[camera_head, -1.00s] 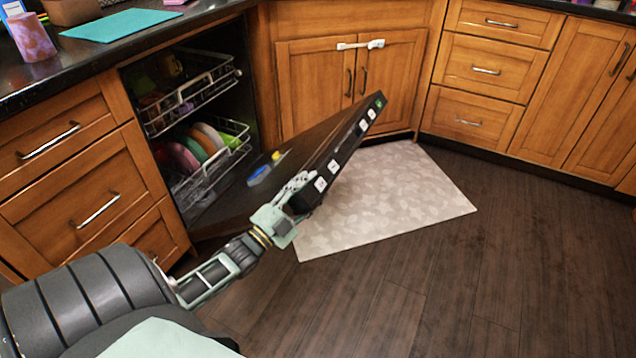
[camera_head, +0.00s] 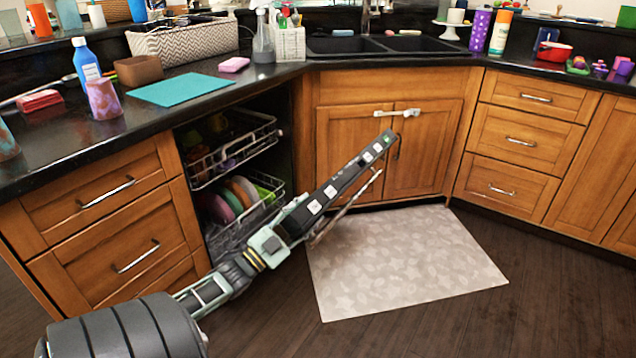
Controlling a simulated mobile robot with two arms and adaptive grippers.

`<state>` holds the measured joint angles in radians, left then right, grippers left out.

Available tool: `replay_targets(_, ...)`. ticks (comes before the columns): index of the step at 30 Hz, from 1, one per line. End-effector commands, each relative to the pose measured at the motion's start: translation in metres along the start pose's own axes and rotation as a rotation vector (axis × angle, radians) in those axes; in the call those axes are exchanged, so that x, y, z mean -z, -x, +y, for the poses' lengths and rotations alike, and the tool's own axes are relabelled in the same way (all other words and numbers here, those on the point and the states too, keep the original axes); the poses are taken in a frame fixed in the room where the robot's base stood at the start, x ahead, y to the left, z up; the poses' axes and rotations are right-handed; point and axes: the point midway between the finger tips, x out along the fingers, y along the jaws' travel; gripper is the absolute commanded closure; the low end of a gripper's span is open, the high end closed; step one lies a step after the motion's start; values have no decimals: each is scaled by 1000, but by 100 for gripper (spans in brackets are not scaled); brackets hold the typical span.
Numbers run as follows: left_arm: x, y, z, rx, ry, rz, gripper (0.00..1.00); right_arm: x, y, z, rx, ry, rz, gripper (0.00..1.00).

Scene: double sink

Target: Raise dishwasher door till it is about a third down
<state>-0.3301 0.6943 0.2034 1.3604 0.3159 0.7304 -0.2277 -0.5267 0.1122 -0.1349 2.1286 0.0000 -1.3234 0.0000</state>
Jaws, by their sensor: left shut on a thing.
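The dishwasher door (camera_head: 345,181) is partly open and tilted, seen nearly edge-on. Its dark top edge with white and green panel marks faces up toward me. My left gripper (camera_head: 291,217) is shut on the near end of the door's top edge. The door's inner face is mostly hidden from this angle. Behind it, the dishwasher's upper rack (camera_head: 236,150) and lower rack (camera_head: 243,213) with several plates sit inside the opening. My right gripper is not in view.
A pale patterned mat (camera_head: 405,262) lies on the dark floor, with free floor to its right. Sink cabinet doors (camera_head: 417,150) with a white latch stand behind the dishwasher door. The counter above holds a teal mat (camera_head: 180,89) and several items.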

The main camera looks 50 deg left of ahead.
Motion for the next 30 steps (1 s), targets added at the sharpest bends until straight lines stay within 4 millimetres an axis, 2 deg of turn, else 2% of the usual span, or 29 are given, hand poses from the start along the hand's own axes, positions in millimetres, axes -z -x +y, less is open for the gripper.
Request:
replay_targets(1, 3, -2, -15, 8, 7, 2, 100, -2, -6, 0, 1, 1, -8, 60)
replay_targets(3, 3, -2, -28, 16, 25, 2, 100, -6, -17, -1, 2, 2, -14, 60)
replay_targets(9, 0, -1, -64, 35, 72, 2, 100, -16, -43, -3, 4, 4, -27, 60)
replay_targets(15, -3, 0, -91, 51, 112, 2, 100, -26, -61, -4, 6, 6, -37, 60)
replay_targets(21, -5, 1, -107, 59, 133, 2, 100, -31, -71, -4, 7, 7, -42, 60)
replay_targets(30, -7, 2, -112, 62, 143, 2, 100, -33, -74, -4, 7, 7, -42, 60)
